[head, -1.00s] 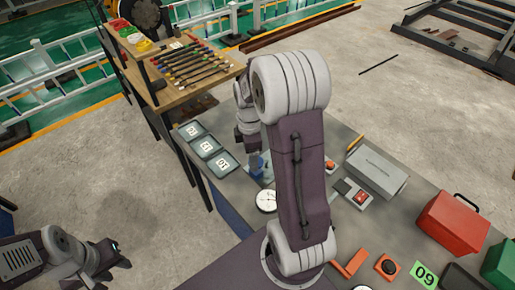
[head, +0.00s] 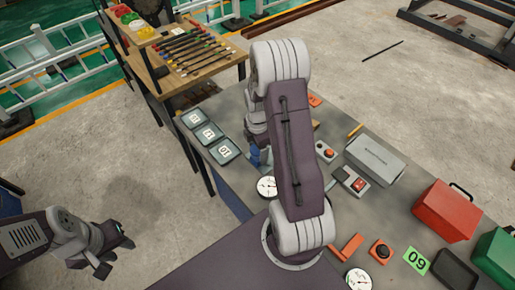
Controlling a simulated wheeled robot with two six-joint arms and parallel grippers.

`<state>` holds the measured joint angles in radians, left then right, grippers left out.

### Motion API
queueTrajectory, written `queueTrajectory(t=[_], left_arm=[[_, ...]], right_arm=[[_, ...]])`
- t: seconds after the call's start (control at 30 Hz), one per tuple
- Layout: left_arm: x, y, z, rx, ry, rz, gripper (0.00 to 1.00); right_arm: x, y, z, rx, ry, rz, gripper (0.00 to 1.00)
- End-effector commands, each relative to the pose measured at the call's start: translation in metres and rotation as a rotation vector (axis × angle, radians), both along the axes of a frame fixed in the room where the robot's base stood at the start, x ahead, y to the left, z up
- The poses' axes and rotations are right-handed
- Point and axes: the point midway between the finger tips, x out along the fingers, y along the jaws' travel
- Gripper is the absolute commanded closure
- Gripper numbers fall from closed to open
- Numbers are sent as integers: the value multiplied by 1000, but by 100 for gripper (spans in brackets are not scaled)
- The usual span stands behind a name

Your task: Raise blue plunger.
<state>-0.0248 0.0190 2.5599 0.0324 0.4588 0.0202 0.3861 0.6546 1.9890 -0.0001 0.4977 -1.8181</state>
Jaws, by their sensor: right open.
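A small blue piece (head: 254,156), which looks like the blue plunger, stands on the grey workbench (head: 232,108) beside a white round dial (head: 267,187). It is partly hidden by my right arm. My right gripper (head: 258,145) is at the blue piece, open, and its fingers are mostly hidden behind my arm, so contact cannot be told. My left gripper (head: 112,257) hangs over the bare floor at the lower left, empty and away from the bench; its finger gap is unclear.
Three numbered dark tiles (head: 209,133) lie left of the blue piece. To the right are a grey box (head: 375,160), a switch box (head: 355,182), a red toolbox (head: 446,210) and a green one (head: 496,258). A wooden table (head: 205,62) with rods stands behind.

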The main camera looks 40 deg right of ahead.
Motion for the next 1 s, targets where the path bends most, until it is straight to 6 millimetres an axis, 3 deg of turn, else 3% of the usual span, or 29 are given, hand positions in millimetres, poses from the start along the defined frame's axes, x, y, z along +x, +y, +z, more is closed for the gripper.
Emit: queueTrajectory(t=[0.13, 0.17, 0.4, 0.57, 0.8, 1.0], left_arm=[[0, 0, 0, 0, 0, 0, 64], [0, 0, 0, 0, 0, 0, 64], [0, 0, 0, 0, 0, 0, 64], [0, 0, 1, 0, 0, 0, 64], [0, 0, 29, 0, 0, 0, 64], [0, 0, 27, 0, 0, 0, 64]], right_arm=[[0, 0, 0, 0, 0, 0, 29], [0, 0, 0, 0, 0, 0, 34], [0, 0, 0, 0, 0, 0, 100], [0, 0, 2, 0, 0, 0, 100], [0, 0, 36, 0, 0, 0, 100], [1, -1, 36, -1, -2, 0, 100]])
